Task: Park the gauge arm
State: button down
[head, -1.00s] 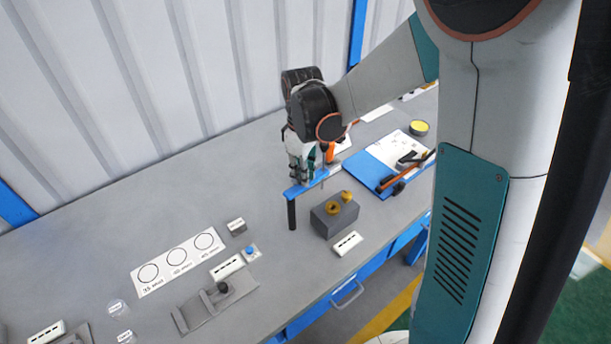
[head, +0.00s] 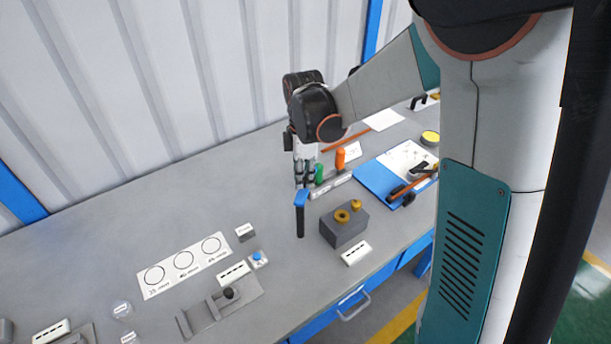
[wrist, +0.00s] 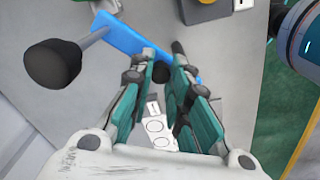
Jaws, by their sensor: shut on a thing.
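The gauge arm is a blue bar (head: 308,198) with a black post (head: 300,222) below its near end. The bar now looks foreshortened in the head view, its near end towards the front of the bench. In the wrist view the blue bar (wrist: 130,38) runs diagonally across the top. A grey rod with a large dark knob (wrist: 52,65) extends from its left end. My gripper (head: 304,185) is over the bar, and in the wrist view its fingers (wrist: 167,65) are closed in around a small black knob (wrist: 160,73). The exact contact is partly hidden.
A grey block (head: 343,228) with brass rings stands just right of the black post. Green (head: 319,173) and orange (head: 340,158) cylinders stand behind. A blue clipboard (head: 372,180) with tools lies right.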

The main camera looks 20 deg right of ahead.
aim_at(304, 179)
dwell(0.4)
jog(key=c, duration=1.5)
grip_release()
jog(key=shift+r, duration=0.1)
notch_tip(304, 179, up, 12)
jog(key=shift+f, duration=0.1)
jog(key=s+f+m+t+b, duration=0.1)
jog(key=s+m+t, duration=0.1)
jog(key=s+m, duration=0.3)
jog(key=s+d+f+m+t+b, duration=0.1)
jog(key=s+m+t+b, duration=0.1)
jog(key=s+m, duration=0.3)
jog(key=s+d+f+m+t+b, duration=0.1)
jog(key=s+f+m+t+b, duration=0.1)
jog(key=s+m, duration=0.4)
jog(key=shift+s+t, duration=0.6)
jog(key=shift+s, duration=1.35)
